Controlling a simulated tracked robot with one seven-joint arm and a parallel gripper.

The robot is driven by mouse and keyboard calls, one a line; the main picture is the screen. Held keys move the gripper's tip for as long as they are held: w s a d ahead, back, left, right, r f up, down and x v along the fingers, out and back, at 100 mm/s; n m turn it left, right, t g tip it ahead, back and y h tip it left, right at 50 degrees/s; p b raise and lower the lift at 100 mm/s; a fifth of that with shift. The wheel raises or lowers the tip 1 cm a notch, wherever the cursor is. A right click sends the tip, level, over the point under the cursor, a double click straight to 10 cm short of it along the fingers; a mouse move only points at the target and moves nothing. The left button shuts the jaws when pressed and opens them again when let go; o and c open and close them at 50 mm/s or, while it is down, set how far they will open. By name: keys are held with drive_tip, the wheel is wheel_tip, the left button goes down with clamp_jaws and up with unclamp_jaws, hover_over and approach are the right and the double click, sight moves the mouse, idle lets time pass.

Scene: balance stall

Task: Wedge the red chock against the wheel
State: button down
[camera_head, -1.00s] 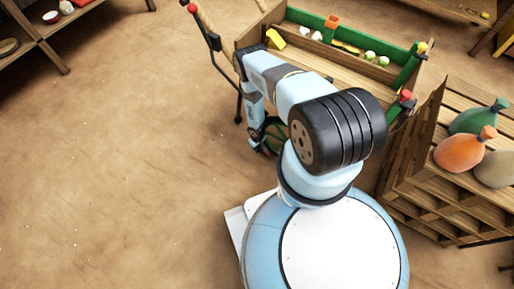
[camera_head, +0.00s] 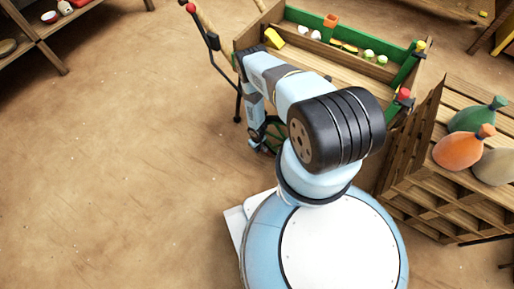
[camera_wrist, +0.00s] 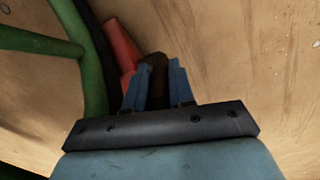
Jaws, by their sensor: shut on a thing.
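The red chock (camera_wrist: 122,46) shows in the wrist view, lying against or very close to the dark rim of the green-spoked wheel (camera_wrist: 94,75); I cannot tell if they touch. My gripper (camera_wrist: 155,78) is shut on a dark brown part that appears to belong to the chock, low over the floor. In the head view the wheel (camera_head: 275,134) shows in part under the wooden cart (camera_head: 325,62), behind my arm. My gripper is small and partly hidden there, to the left of the wheel. The chock cannot be made out in the head view.
A slatted wooden stand (camera_head: 408,185) with an orange sack (camera_head: 458,151) and other sacks stands close on the right. A shelf (camera_head: 48,47) is at the top left. The floor on the left is clear.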

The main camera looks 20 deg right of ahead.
drive_tip(key=shift+d, duration=0.3)
drive_tip(key=c, duration=0.9)
unclamp_jaws()
drive_tip(key=shift+d, duration=0.1)
drive_tip(key=shift+r, duration=0.1)
drive_tip(key=r, duration=1.3)
drive_tip(key=shift+w+r, duration=0.25)
drive_tip(key=shift+w, duration=0.05)
drive_tip(key=shift+s, duration=0.1)
